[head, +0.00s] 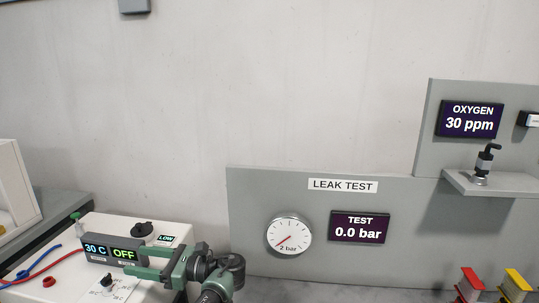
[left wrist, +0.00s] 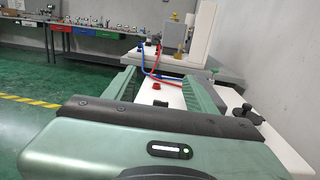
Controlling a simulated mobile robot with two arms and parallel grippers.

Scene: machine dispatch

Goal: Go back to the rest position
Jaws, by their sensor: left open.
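My left gripper (head: 147,264) is at the lower left of the head view, with its two green fingers apart and nothing seen between them. It is over or in front of a white machine (head: 60,285) with a display reading 30 C and OFF (head: 110,251); I cannot tell whether it touches it. In the left wrist view the open fingers (left wrist: 158,88) frame part of the white machine, with a red knob (left wrist: 156,87) and red and blue hoses (left wrist: 150,66). My right gripper is in neither view.
A grey LEAK TEST panel (head: 400,240) with a gauge (head: 289,236) and a 0.0 bar display (head: 360,228) stands at the centre right. A small shelf (head: 496,184) juts out at right, under the OXYGEN display (head: 470,119). Green floor (left wrist: 40,128) is open at left in the wrist view.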

